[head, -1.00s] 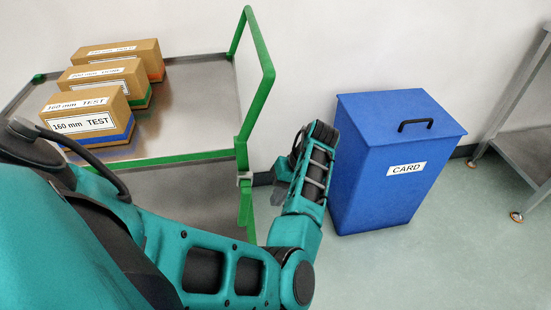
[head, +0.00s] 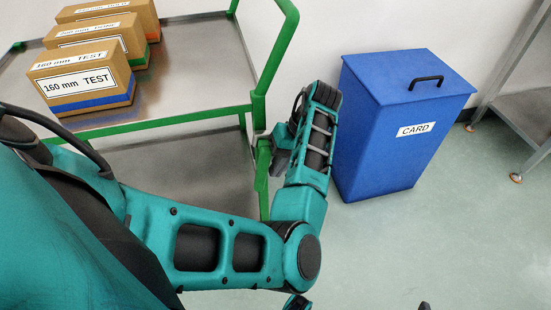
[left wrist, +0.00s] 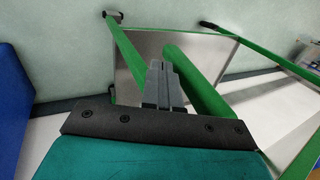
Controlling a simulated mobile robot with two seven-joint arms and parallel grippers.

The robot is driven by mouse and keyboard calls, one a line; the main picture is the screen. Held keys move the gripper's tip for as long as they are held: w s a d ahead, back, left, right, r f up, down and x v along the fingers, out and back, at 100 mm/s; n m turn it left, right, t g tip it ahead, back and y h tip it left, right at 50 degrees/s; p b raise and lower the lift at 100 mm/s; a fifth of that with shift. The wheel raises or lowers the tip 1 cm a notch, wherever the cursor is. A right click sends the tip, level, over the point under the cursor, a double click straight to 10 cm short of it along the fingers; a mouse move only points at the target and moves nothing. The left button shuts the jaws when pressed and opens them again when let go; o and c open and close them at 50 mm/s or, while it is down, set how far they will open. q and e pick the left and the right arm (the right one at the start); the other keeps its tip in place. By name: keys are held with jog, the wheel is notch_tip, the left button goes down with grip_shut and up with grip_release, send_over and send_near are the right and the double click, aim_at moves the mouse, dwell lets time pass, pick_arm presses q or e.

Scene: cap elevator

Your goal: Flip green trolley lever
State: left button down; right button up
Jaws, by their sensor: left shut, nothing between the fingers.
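The green-framed trolley (head: 180,117) stands at the upper left, with a grey metal deck. Its green handle frame rises at the right end and shows in the left wrist view (left wrist: 195,85). A small grey fitting (head: 259,146) sits on the green corner post; I cannot tell whether it is the lever. My left gripper (head: 279,158) is beside this post, just to its right, partly hidden by my own wrist. In the left wrist view its grey fingers (left wrist: 160,68) are together and empty, in front of the green bars. I cannot tell whether they touch.
A blue CARD bin (head: 385,140) stands close to the right of my left wrist. A grey metal table (head: 525,110) is at the far right.

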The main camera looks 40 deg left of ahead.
pick_arm(q)
jog(key=shift+s+a, duration=0.15)
jog(key=shift+s, duration=0.05)
jog(key=shift+r, duration=0.1)
jog(key=shift+a, duration=0.1)
dwell(0.4)
